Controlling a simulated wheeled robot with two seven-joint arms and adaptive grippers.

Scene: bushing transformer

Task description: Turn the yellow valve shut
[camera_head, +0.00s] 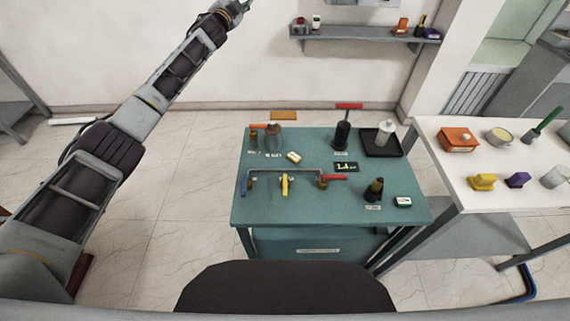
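The yellow valve (286,184) sits on a grey pipe at the front of the teal table (260,211). Its yellow handle points roughly toward me, across the pipe. A blue-handled valve (246,185) stands at the pipe's left end and a red-handled valve (334,178) at its right end. My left arm reaches up from the lower left, away from the table. My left gripper (240,4) is at the top edge and mostly cut off, so its fingers cannot be made out. It is far from the valve. My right gripper is out of view.
A white table (480,200) with several items stands at right. A wall shelf (360,37) is behind.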

